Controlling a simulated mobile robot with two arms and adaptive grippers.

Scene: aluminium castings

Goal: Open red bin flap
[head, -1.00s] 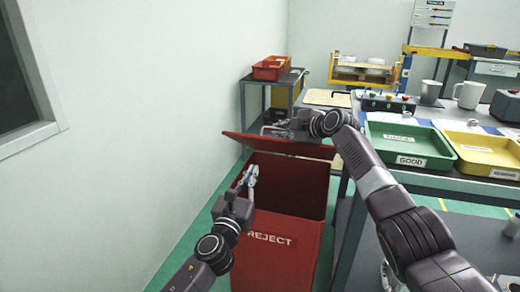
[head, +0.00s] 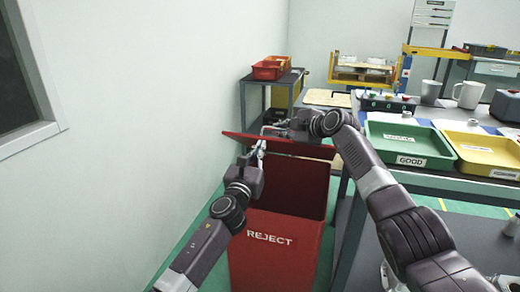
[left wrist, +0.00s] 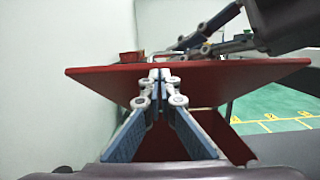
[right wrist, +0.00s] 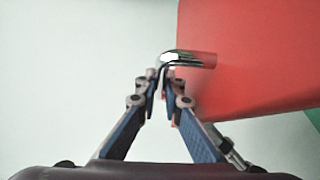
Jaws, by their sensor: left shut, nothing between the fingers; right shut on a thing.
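The red REJECT bin (head: 275,262) stands on the floor with its mouth uncovered. Its red flap (head: 300,148) is raised at the back of the opening. My right gripper (head: 268,129) is shut on the flap's metal handle; the right wrist view shows the handle (right wrist: 190,58) on the red flap face (right wrist: 262,65) at its fingertips. My left gripper (head: 260,147) is shut and empty over the bin's left side. In the left wrist view its fingertips (left wrist: 160,75) overlap the flap (left wrist: 225,78); I cannot tell whether they touch it.
A white wall is close on the left. A bench on the right carries a green GOOD tray (head: 402,158), a yellow tray (head: 490,165) and mugs (head: 467,95). Behind the bin stands a grey cart (head: 272,80) with red trays (head: 268,70).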

